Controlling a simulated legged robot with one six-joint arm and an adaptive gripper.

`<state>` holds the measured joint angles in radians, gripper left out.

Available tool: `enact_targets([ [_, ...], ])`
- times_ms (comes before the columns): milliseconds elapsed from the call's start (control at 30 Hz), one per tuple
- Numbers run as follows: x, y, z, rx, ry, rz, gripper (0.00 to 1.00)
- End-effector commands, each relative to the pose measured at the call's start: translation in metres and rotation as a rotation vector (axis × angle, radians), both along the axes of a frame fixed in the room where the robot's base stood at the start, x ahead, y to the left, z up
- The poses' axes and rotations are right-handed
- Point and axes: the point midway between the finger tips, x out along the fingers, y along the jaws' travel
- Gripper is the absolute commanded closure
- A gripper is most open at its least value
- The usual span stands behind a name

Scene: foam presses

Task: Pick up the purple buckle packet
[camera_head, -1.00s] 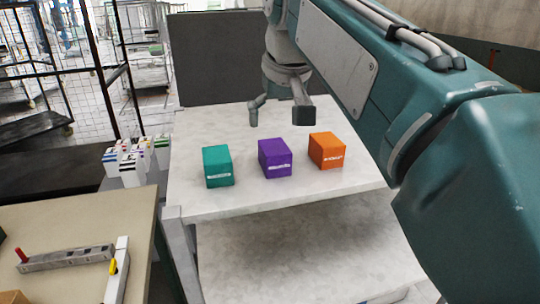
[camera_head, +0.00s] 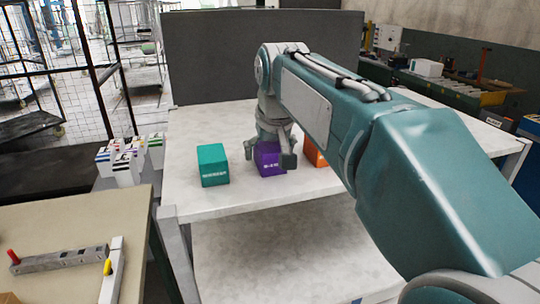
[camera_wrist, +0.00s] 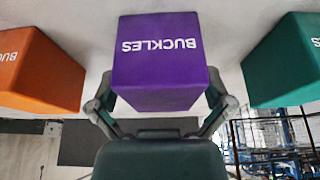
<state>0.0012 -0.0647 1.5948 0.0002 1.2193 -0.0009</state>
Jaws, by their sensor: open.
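The purple buckle packet (camera_head: 269,160) is a box standing on the white table between a teal box and an orange box. It also shows in the wrist view (camera_wrist: 160,62), large and with the word BUCKLES upside down on it. My gripper (camera_head: 270,157) is open and low over the table at the purple packet. In the wrist view its two fingers (camera_wrist: 160,103) lie on either side of the packet's lower part. I cannot tell whether the fingers touch it. The packet's upper part is partly hidden by my gripper in the head view.
The teal box (camera_head: 213,165) stands left of the purple packet with a gap. The orange box (camera_head: 313,153) stands close on the right, partly hidden by my arm. A dark panel (camera_head: 210,55) rises behind the white table (camera_head: 190,200). The table's front area is clear.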

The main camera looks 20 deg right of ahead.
Motion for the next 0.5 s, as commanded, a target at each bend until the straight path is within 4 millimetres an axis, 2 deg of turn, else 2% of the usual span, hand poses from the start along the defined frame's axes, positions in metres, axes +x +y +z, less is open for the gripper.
enact_targets([
  [167, 0.0001, 0.0002, 0.0001, 0.000, -0.001, 0.000, 0.00],
  [267, -0.0001, -0.0002, 0.0004, 0.000, -0.001, 0.000, 0.40],
  [300, -0.0001, -0.0006, 0.0004, 0.001, -0.001, 0.000, 0.58],
  [367, -0.0002, -0.0009, 0.0004, 0.001, 0.000, 0.000, 0.83],
  [500, -0.0001, -0.0004, 0.0003, 0.000, 0.000, 0.000, 0.84],
])
